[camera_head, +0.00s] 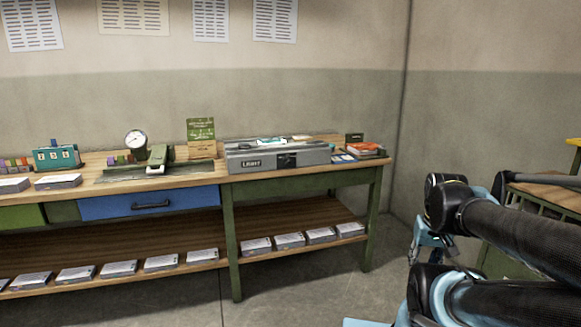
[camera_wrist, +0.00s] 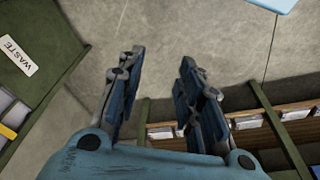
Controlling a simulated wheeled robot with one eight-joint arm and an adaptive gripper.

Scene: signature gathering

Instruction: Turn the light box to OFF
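The light box (camera_head: 306,158) is a grey, flat box near the right end of the long wooden bench. Its front bears a label reading "LIGHT" (camera_head: 251,164) and a dark switch panel (camera_head: 287,160); the switch setting is too small to read. My gripper (camera_wrist: 160,75) shows in the wrist view with its two fingers apart and nothing between them, above the concrete floor. In the head view my arm is at the right, well apart from the light box, and the fingertips are not clear there.
The bench (camera_head: 377,166) has a lower shelf (camera_head: 190,254) with several paper stacks. A dial scale (camera_head: 135,140) stands left of the light box, and books (camera_head: 364,148) lie right of it. A bin labelled "WASTE" (camera_wrist: 18,56) is beside my gripper. Floor before the bench (camera_head: 300,290) is clear.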

